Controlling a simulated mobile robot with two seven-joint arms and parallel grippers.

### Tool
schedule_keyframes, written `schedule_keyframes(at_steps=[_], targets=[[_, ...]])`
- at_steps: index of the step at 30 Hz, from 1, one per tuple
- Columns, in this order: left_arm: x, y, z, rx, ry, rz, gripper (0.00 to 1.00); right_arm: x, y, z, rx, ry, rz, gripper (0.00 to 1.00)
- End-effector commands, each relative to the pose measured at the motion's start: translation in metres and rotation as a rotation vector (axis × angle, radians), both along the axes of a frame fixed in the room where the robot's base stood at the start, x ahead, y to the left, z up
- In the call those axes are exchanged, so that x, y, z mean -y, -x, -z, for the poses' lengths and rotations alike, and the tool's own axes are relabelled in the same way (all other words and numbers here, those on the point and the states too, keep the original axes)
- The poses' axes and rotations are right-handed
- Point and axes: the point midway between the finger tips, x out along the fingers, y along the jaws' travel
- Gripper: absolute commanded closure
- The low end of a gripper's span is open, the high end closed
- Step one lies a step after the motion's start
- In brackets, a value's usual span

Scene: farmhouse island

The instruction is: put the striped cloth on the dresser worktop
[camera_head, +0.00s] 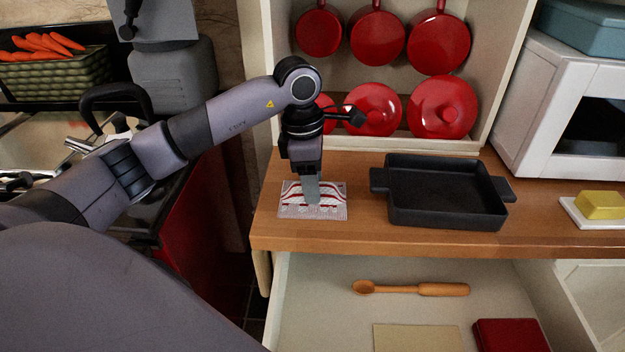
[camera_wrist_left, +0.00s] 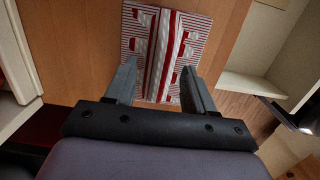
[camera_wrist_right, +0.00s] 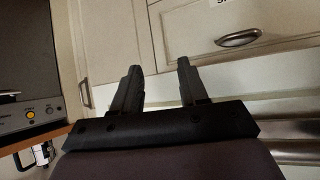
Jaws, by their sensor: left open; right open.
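The striped cloth (camera_head: 333,209), white with red stripes, lies on the wooden dresser worktop (camera_head: 275,228) near its left end, left of the black pan. In the left wrist view the cloth (camera_wrist_left: 151,45) lies flat with a raised fold along its middle. My left gripper (camera_head: 312,198) points down right over the cloth. In the left wrist view its fingers (camera_wrist_left: 158,80) are open on either side of the cloth's near part, with nothing clamped between them. I cannot tell whether the fingertips touch it. My right gripper (camera_wrist_right: 157,75) is open and empty in front of pale cabinet fronts.
A black square pan (camera_head: 445,195) stands on the worktop right of the cloth. Red pots and lids (camera_head: 375,40) are on the shelves behind. A butter dish (camera_head: 598,208) is at the right. Below, an open drawer (camera_head: 320,315) holds a wooden spoon (camera_head: 410,289).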

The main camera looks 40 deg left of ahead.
Motion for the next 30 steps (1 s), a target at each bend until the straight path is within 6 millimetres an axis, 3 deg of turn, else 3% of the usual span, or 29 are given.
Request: schedule_keyframes(at_steps=[16,21,30], targets=[[-0.010,0.006,-0.099,0.004,0.000,0.000,0.46,0.000,0.000,0.009,-0.001,0.000,0.000,0.57],[-0.012,0.007,-0.112,0.001,0.000,0.000,0.46,0.000,0.000,0.009,-0.001,0.000,0.000,0.57],[-0.012,0.008,-0.115,0.000,0.000,-0.001,0.46,0.000,0.000,0.009,-0.001,0.000,0.000,0.57]])
